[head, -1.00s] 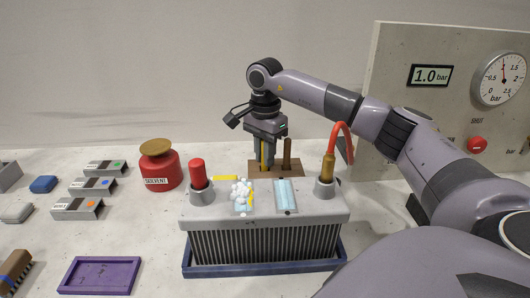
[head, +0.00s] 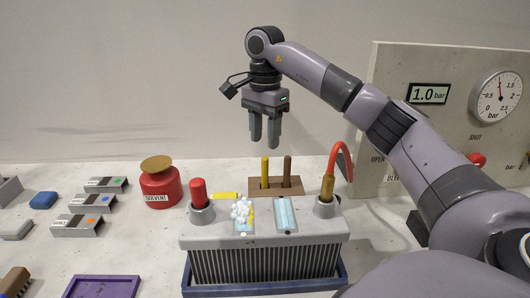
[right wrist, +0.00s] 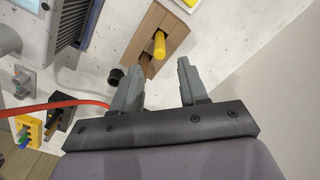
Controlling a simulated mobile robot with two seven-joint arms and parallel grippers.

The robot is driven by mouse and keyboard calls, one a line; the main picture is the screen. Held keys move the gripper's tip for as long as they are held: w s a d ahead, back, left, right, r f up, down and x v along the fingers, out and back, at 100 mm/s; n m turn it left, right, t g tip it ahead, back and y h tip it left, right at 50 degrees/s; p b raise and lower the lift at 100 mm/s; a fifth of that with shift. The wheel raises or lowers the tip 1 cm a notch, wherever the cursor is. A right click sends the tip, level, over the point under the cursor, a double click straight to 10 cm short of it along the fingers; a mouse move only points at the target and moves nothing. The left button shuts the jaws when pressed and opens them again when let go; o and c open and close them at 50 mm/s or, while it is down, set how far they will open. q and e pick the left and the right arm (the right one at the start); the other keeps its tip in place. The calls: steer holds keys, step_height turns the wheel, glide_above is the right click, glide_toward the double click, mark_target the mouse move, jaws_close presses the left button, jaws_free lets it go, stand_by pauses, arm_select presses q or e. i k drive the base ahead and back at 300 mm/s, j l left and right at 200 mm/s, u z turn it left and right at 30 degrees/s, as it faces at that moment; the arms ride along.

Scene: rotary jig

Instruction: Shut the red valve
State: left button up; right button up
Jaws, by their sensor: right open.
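A red part (head: 478,160), which looks like the red valve's handle, shows on the pale panel (head: 395,60) at the right in the head view. My right arm covers part of it, so its full shape and setting cannot be told. My right gripper (head: 265,143) is open and empty, pointing down above the wooden block with its yellow and brown upright pegs, well left of the panel. In the right wrist view the open fingers (right wrist: 157,68) have the yellow peg (right wrist: 159,45) beyond them. My left gripper is out of view.
The panel carries a dial gauge (head: 499,96) and a 1.0 bar display (head: 429,94). Below my right gripper are the wooden block (head: 275,187) and a battery (head: 265,240) with a red-capped post and a red cable. A red solvent can (head: 160,187) stands left.

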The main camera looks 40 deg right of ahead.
mark_target(478, 159)
steer(key=k+j, duration=0.75)
steer(key=j, duration=0.2)
